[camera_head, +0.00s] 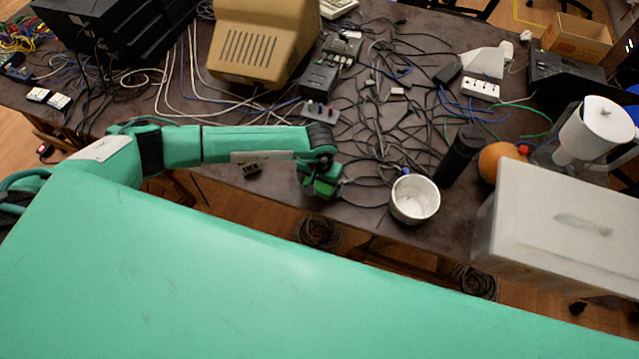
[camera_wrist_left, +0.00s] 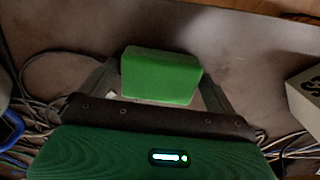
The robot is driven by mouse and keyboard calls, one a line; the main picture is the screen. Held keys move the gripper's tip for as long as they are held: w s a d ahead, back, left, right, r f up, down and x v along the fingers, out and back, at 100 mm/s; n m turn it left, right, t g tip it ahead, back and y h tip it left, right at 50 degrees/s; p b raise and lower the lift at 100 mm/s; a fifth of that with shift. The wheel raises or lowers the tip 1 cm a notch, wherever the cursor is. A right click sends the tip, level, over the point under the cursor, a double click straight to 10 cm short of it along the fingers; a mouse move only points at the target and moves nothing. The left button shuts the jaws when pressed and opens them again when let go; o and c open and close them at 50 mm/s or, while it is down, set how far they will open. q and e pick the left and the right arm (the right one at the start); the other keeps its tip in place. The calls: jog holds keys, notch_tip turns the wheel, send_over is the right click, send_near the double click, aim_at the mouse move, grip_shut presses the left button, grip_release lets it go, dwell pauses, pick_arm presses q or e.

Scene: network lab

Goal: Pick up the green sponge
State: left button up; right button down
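The green sponge (camera_wrist_left: 160,77) is a bright green block in the middle of the left wrist view. My left gripper (camera_wrist_left: 160,72) has one finger at each side of it. Both fingertips appear to touch its sides, so the gripper looks shut on it. In the head view my left gripper (camera_head: 322,182) points down near the table's front edge, left of the white cup, with a bit of bright green at its tip. Whether the sponge is clear of the tabletop is hard to tell. My right gripper is not in view.
A white cup (camera_head: 414,200) stands near the table's front edge, with a dark cylinder (camera_head: 459,156) and an orange ball (camera_head: 501,162) to its right. Loose cables (camera_head: 385,120) cover the tabletop behind the gripper.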

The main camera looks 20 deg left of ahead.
pick_arm(q)
jog(key=c, duration=0.7)
jog(key=shift+c, duration=0.2)
jog(key=shift+r, duration=0.15)
jog(key=shift+w+r, duration=0.1)
jog(key=shift+r, duration=0.4)
notch_tip(320, 180, up, 19)
jog(key=b, duration=0.5)
jog(key=shift+f, duration=0.1)
